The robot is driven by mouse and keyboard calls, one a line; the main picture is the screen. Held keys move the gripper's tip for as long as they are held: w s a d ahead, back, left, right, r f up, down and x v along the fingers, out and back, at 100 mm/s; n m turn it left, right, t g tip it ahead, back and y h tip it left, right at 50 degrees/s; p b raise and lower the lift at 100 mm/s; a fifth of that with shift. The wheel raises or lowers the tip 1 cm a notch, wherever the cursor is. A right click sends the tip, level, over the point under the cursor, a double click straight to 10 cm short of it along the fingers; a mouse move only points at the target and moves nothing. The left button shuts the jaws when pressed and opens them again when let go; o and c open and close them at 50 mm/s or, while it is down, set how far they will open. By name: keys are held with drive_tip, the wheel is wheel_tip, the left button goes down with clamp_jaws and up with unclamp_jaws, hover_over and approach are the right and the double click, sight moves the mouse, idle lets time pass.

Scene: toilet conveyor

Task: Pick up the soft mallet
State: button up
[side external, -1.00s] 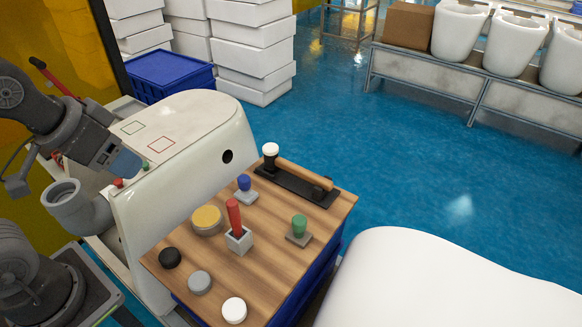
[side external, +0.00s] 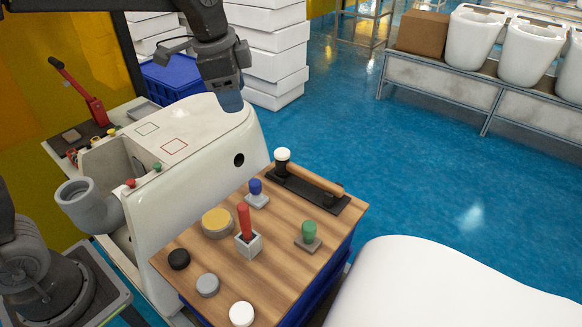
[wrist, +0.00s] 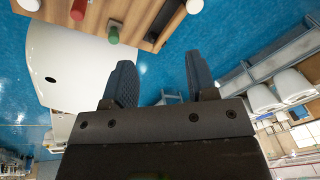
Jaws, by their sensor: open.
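The soft mallet (side external: 314,178) lies on a black tray (side external: 339,205) along the far right edge of the wooden work top. It has a brown handle, a dark head and a white cap (side external: 283,154). Its white end also shows at the top edge of the wrist view (wrist: 194,6), partly cut off. My gripper (side external: 230,100) is up and left of the mallet, above the white toilet body, and apart from it. In the wrist view, the two blue-grey fingers of my gripper (wrist: 158,78) are spread with nothing between them.
The wooden top (side external: 190,250) also holds a red-handled tool in a grey block (side external: 246,238), blue (side external: 256,190) and green (side external: 309,231) stamp-like tools, and several round pieces. The white toilet body (side external: 185,190) stands left of it. Blue floor lies open behind.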

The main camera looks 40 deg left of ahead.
drive_tip(key=w+d+f+m+g, duration=0.1)
drive_tip(key=w+d+f+m, duration=0.1)
drive_tip(key=w+f+m, duration=0.55)
drive_tip(key=g, duration=0.2)
approach(300, 168)
drive_tip(key=shift+m, duration=0.45)
wheel_tip(300, 168, down, 5)
drive_tip(key=shift+s+a+f, duration=0.1)
drive_tip(key=shift+s, duration=0.05)
drive_tip(key=shift+d+f, duration=0.1)
drive_tip(key=shift+f, duration=1.2)
drive_tip(key=shift+d+f, duration=0.15)
drive_tip(key=shift+f, duration=1.2)
drive_tip(key=shift+c, duration=0.3)
drive_tip(key=shift+r, duration=0.1)
clamp_jaws()
